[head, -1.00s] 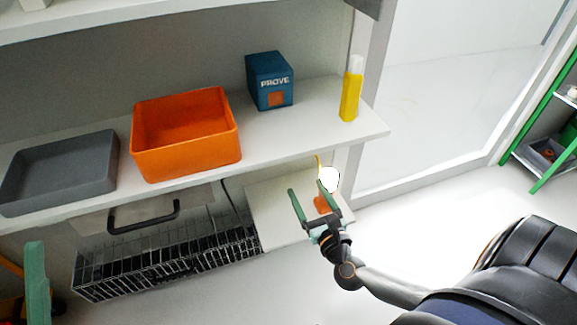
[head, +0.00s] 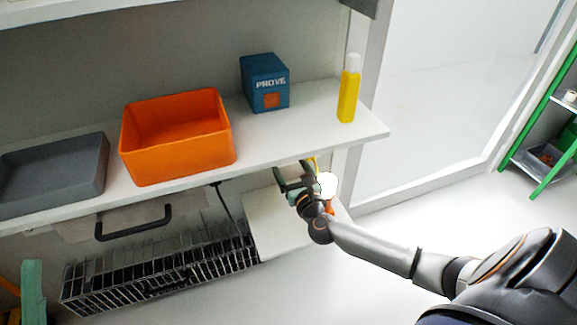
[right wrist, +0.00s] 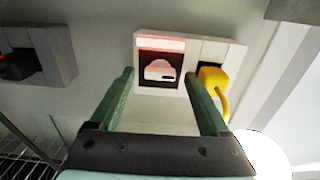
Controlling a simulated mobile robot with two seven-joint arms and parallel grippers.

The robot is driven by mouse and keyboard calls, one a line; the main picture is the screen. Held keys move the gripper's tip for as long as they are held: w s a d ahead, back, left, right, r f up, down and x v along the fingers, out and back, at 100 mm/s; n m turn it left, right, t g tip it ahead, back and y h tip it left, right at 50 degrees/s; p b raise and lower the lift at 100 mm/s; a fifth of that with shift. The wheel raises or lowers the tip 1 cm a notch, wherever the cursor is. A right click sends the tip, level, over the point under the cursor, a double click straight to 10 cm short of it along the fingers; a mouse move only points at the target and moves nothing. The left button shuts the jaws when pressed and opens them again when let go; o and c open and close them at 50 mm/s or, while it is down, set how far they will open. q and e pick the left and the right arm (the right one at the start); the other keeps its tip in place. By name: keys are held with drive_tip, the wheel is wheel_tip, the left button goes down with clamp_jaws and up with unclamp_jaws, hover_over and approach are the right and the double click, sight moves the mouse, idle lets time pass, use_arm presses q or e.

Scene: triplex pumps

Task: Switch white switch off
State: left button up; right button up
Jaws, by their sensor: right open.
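The white switch (right wrist: 160,71) sits in a dark square of a white wall panel, under a red-lit strip, in the right wrist view. My right gripper (right wrist: 160,85) is open and empty. Its two green fingers straddle the switch in the picture; I cannot tell if they touch the panel. In the head view the right gripper (head: 292,172) is under the shelf's front edge, and the switch is hidden there. A green finger, apparently of my left gripper (head: 33,290), shows at the lower left; its opening is not visible.
A yellow plug (right wrist: 212,80) with its cable sits right of the switch. A white round lamp (head: 327,185) stands close beside the right gripper. The shelf (head: 310,125) overhangs, carrying an orange bin (head: 180,165). A wire rack (head: 160,270) is at lower left.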

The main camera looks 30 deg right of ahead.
drive_tip(key=shift+w, duration=0.15)
drive_tip(key=shift+c, duration=0.2)
clamp_jaws()
idle(0.4)
